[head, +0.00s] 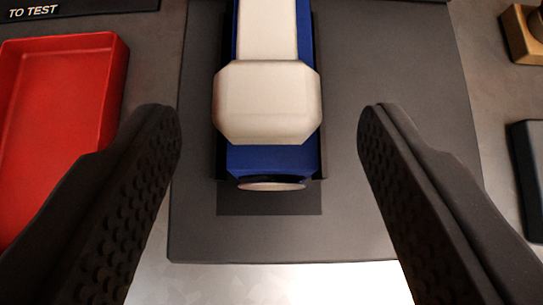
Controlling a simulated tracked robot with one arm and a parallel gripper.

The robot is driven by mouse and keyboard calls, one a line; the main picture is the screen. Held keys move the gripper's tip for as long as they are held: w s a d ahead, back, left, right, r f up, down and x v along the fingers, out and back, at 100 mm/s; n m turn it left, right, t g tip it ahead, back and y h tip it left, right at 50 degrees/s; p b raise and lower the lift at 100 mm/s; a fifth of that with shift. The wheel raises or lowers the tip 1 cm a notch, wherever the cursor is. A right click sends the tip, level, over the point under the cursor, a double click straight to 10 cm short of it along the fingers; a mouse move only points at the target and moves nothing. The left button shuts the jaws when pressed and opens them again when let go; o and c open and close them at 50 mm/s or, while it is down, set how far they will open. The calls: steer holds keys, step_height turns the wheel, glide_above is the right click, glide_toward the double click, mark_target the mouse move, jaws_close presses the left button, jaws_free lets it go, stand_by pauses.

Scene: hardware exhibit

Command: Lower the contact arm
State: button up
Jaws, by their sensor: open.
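The contact arm (268,103) appears to be the blue bar with a cream, chamfered block on top, at the top middle of the head view. Its near end is blue, with a pale disc (271,186) partly showing under it. It lies over a dark grey base plate (215,240), above a darker rectangular patch. Its far end is cut off by the top edge. My gripper (270,135) is open and empty, with one finger on each side of the cream block and clear gaps between. I cannot tell the arm's height above the plate.
A red tray (60,105) lies at the left, partly behind my left finger. A black label strip reading "TO TEST" (35,11) is above it. A brass-coloured block (525,35) and a dark object (530,165) are at the right edge. The bench (330,280) is bare in front.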

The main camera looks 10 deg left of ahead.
steer(key=p+v, duration=0.1)
steer(key=v, duration=1.2)
steer(key=shift+s+p, duration=0.25)
steer(key=shift+p, duration=0.05)
steer(key=shift+r, duration=0.15)
